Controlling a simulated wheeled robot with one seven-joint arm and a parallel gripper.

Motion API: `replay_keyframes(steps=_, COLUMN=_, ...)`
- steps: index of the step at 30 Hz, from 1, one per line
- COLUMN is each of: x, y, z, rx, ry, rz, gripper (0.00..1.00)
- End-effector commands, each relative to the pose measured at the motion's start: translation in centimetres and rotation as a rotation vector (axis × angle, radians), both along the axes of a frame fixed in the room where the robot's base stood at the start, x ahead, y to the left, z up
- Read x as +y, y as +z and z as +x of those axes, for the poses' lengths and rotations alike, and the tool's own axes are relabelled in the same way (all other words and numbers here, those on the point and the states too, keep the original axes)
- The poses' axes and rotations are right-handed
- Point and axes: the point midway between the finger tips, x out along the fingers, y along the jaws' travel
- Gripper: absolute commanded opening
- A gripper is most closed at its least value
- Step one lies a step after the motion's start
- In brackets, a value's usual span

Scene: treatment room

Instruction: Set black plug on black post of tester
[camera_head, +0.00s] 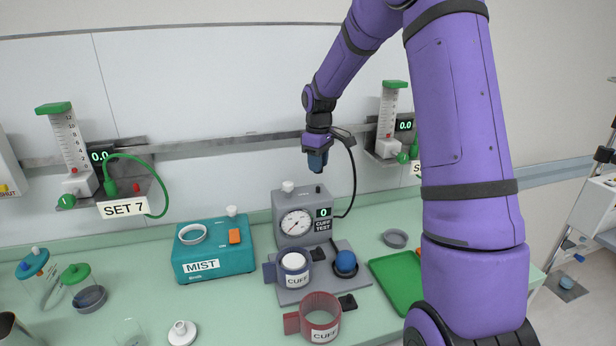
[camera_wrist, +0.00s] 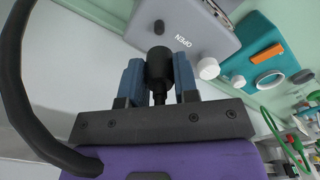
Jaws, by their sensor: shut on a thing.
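The tester is the grey box marked CUFF TEST (camera_head: 291,205), with a dial and a lit 0 on its front. Its black post (camera_head: 318,189) stands on the right of its top, and the wrist view shows it too (camera_wrist: 158,27). A white knob (camera_head: 288,187) stands on the left of the top. My gripper (camera_head: 318,168) is above the black post with a visible gap. In the wrist view its blue fingers are shut on the black plug (camera_wrist: 159,68), which points toward the tester top. In the head view the fingers hide the plug.
A black cord (camera_head: 354,180) loops from near my gripper to the tester's right side. A teal MIST box (camera_head: 205,265) stands left. A blue cuff mug (camera_head: 293,278), blue bulb (camera_head: 346,262) and red mug (camera_head: 318,308) are in front. A green tray (camera_head: 393,283) lies right.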

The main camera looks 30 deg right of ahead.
Motion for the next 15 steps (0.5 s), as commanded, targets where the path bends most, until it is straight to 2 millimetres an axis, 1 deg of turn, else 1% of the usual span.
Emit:
replay_keyframes(steps=8, x=-0.1, y=-0.7, z=0.0, rx=0.001, ry=-0.001, rz=0.000, gripper=0.02)
replay_keyframes(steps=15, x=-0.1, y=-2.2, z=0.0, rx=0.001, ry=0.000, rz=0.000, gripper=0.02)
